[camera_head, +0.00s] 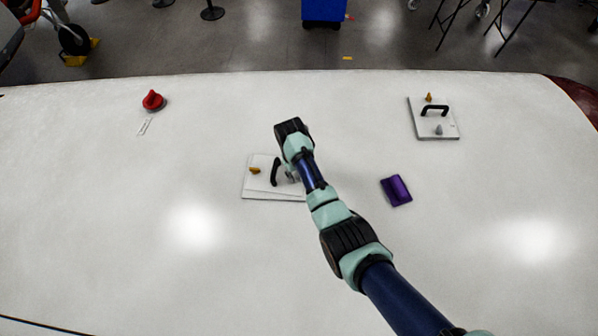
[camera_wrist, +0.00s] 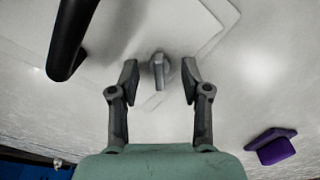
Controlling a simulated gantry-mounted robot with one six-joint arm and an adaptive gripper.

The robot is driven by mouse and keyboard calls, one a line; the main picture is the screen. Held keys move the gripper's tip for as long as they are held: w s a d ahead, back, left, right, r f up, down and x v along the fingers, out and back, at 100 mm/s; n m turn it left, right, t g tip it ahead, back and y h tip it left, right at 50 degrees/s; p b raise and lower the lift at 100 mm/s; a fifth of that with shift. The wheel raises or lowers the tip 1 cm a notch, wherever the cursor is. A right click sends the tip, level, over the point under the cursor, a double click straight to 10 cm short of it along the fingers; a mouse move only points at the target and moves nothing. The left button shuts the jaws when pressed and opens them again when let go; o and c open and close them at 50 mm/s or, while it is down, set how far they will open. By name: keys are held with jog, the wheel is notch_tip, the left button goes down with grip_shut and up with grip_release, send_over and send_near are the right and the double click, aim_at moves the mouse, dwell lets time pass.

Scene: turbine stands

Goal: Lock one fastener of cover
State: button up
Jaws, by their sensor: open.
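A white cover plate (camera_head: 258,186) with a black arched handle (camera_head: 275,171) lies on the large white surface, left of the picture's middle. An orange fastener (camera_head: 255,170) sits on its left side. A grey fastener (camera_wrist: 158,70) shows in the wrist view between my fingers; the arm mostly hides it in the head view. My gripper (camera_wrist: 160,80) is open, one finger on each side of the grey fastener, with gaps visible on both sides. Whether the fingertips reach its depth I cannot tell. The black handle (camera_wrist: 68,40) stands left of the fingers.
A second cover (camera_head: 432,128) with a black handle, an orange fastener and a grey fastener lies at the upper right. A purple object (camera_head: 396,190) lies right of my arm. A red knob (camera_head: 153,100) and a small white label (camera_head: 144,127) are at the left. The left front is clear.

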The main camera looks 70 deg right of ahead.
jog(key=shift+w+r+p, duration=0.1)
jog(key=shift+r+p, duration=1.25)
jog(key=shift+r, duration=0.15)
jog(key=shift+w+r+p, duration=0.1)
jog(key=shift+r+p, duration=0.2)
jog(key=shift+r, duration=0.7)
